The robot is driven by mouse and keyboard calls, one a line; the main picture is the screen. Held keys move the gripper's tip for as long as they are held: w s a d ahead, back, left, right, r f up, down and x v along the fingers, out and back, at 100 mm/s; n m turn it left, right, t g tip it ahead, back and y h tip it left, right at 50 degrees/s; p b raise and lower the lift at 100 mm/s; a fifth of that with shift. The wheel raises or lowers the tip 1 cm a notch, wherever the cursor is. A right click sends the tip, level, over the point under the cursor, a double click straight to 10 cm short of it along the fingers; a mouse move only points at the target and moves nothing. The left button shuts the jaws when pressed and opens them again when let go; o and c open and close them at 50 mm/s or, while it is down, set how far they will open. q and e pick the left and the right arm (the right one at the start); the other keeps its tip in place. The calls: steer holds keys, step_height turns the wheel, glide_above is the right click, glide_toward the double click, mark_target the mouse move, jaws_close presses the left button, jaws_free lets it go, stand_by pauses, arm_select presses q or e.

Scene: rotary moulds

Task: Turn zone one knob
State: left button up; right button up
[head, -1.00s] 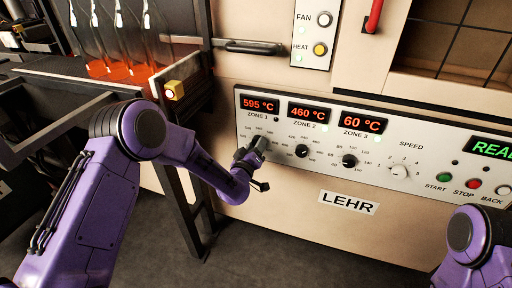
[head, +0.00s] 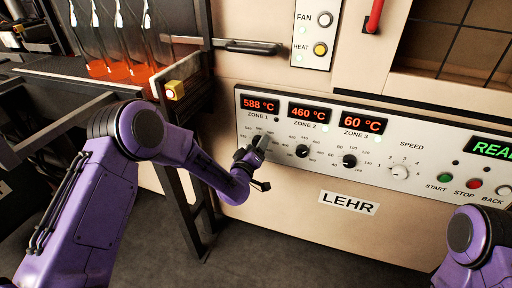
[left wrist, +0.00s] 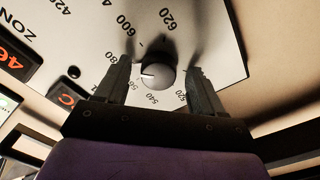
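The zone one knob (left wrist: 158,76) is round and grey with a white pointer mark, set in a printed temperature scale. In the left wrist view it lies between the two fingers of my left gripper (left wrist: 160,75), with a visible gap on each side. The fingers are open and straddle it. In the head view my left gripper (head: 258,146) is at the panel below the zone 1 display (head: 260,104), which reads 588 °C, and hides the knob. My right gripper is out of view; only part of that arm shows at the lower right.
The zone 2 knob (head: 302,151) and zone 3 knob (head: 349,161) are close to the right on the panel (head: 375,180). The speed dial (head: 399,172) and buttons lie farther right. A dark metal frame (head: 185,190) stands left of the panel.

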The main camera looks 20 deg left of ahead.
arm_select(q)
steer(key=shift+s, duration=0.1)
steer(key=s, duration=1)
steer(key=shift+s+a, duration=0.2)
steer(key=shift+f, duration=0.1)
steer(key=s+a+f+m+g+y, duration=0.1)
steer(key=s+a+f+g, duration=0.25)
steer(key=s+f, duration=0.4)
steer(key=s+a+f+g+y, duration=0.1)
steer(key=s+a+f+g, duration=0.1)
steer(key=s+f+g, duration=0.45)
steer(key=s+a+f+g+y, duration=0.1)
steer(key=s+a+f+g, duration=0.1)
steer(key=s+f, duration=0.35)
steer(key=s+a+f+g, duration=0.1)
steer(key=s+f, duration=0.1)
steer(key=s, duration=0.7)
steer(key=s+a+f+g+y, duration=0.1)
steer(key=s+a+f+g, duration=0.1)
steer(key=s+f, duration=0.35)
step_height(320, 180, up, 15)
steer(key=s+p, duration=0.1)
steer(key=p, duration=1.2)
steer(key=shift+s+f+m, duration=0.15)
steer(key=shift+s+m, duration=0.2)
steer(key=shift+m, duration=0.05)
